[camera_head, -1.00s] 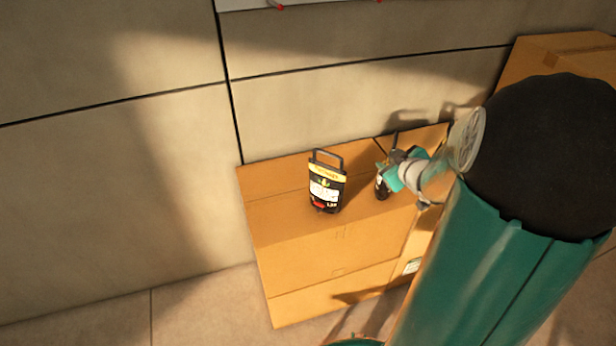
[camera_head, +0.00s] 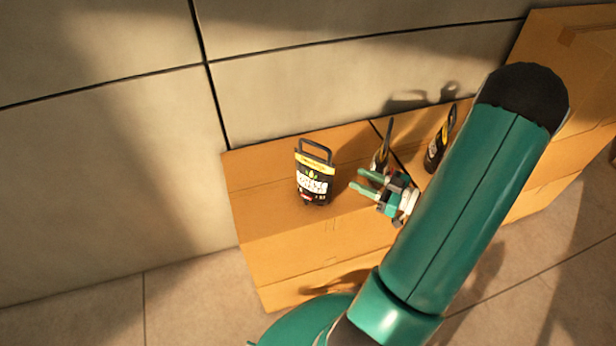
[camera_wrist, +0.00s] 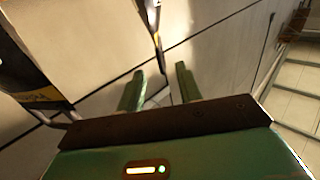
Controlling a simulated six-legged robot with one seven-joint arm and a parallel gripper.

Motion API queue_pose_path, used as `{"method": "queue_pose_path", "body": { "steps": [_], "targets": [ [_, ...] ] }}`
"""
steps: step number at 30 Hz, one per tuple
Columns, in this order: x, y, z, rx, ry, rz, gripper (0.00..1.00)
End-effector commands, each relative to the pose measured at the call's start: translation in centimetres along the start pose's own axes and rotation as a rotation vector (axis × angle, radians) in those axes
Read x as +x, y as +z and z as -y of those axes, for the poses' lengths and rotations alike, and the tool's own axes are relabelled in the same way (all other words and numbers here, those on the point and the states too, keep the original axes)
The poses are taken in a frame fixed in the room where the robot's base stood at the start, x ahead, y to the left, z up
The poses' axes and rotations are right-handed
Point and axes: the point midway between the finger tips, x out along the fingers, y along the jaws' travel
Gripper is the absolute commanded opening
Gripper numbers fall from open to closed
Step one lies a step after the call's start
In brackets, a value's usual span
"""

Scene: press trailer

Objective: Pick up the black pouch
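A black pouch (camera_head: 314,181) with a loop handle, yellow band and white label stands upright on the cardboard box in the head view. A second black item (camera_head: 380,160), seen nearly edge-on, stands behind my gripper and is partly hidden by it. A third black item (camera_head: 436,150) with a yellow band stands farther right. My gripper (camera_head: 357,180) is open and empty, just right of the first pouch. In the wrist view the two green fingers (camera_wrist: 159,86) are apart. A thin dark item (camera_wrist: 156,25) shows above them and a black, yellow-banded item (camera_wrist: 20,70) at left; which ones I cannot tell.
The cardboard box (camera_head: 275,228) stands against a panelled wall (camera_head: 290,95). A taller cardboard box (camera_head: 570,70) stands at right. The tiled floor (camera_head: 185,290) is open at front left. My arm covers part of the box.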

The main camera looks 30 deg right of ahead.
Motion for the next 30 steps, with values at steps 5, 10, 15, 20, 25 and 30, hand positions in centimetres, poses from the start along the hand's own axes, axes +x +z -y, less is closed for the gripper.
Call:
{"method": "queue_pose_path", "body": {
  "steps": [5, 10, 15, 20, 25, 30],
  "targets": [
    [1.2, 0.0, 0.4, 0.004, 0.001, -0.007, 0.35],
    [4.4, -0.1, 0.4, 0.003, 0.002, -0.006, 0.35],
    [7.1, -0.1, 0.3, 0.002, 0.003, -0.005, 0.35],
    [8.2, 0.0, 0.2, 0.002, 0.003, -0.004, 0.35],
    [10.1, 0.0, -0.4, 0.002, -0.001, -0.005, 0.35],
    [12.7, 0.0, -0.8, 0.002, 0.0, -0.005, 0.35]
  ]
}}
